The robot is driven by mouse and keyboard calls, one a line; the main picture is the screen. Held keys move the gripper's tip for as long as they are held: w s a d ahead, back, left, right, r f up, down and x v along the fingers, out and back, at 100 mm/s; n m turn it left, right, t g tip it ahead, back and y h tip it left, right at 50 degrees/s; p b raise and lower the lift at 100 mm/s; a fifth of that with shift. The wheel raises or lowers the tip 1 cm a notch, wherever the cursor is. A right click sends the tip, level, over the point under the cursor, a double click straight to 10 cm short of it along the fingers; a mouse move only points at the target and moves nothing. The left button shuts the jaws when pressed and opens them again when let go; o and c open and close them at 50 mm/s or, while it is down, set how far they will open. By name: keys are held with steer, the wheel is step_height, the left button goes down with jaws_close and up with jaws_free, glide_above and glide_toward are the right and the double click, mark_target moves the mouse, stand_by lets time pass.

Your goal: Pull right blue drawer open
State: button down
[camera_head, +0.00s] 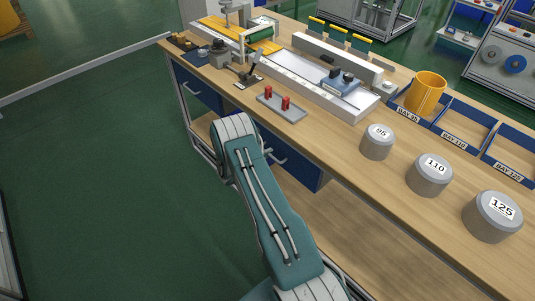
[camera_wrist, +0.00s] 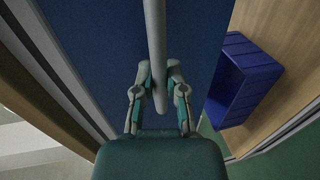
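The right blue drawer (camera_head: 303,172) is under the workbench, its front looking flush with the bench frame, and my arm covers its left part. Its pale handle (camera_head: 277,157) shows beside my arm. In the wrist view the blue drawer front (camera_wrist: 100,45) fills the upper middle, and the light grey handle bar (camera_wrist: 156,35) runs down from the top edge. My gripper (camera_wrist: 159,68) has one finger on each side of the bar, with the fingers apart. Firm contact with the bar cannot be made out. The gripper is hidden in the head view.
A left blue drawer (camera_head: 196,88) sits farther along the bench. A blue bin (camera_wrist: 242,80) stands right of the drawer in the wrist view. The benchtop (camera_head: 330,140) holds weights, a yellow mug and fixtures. The green floor (camera_head: 110,170) left of the bench is clear.

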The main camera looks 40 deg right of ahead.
steer(key=shift+a+f, duration=0.1)
steer(key=f+v, duration=0.3)
steer(key=v, duration=1.1)
steer(key=a+f+v, duration=0.1)
steer(key=f+v, duration=0.1)
steer(key=v, duration=1.2)
steer(key=shift+s+a+f, duration=0.2)
steer(key=shift+s+f, duration=0.1)
steer(key=shift+f, duration=0.15)
steer(key=c, duration=0.7)
jaws_free()
steer(key=shift+w, duration=0.1)
steer(key=shift+r, duration=0.1)
steer(key=v, duration=1.2)
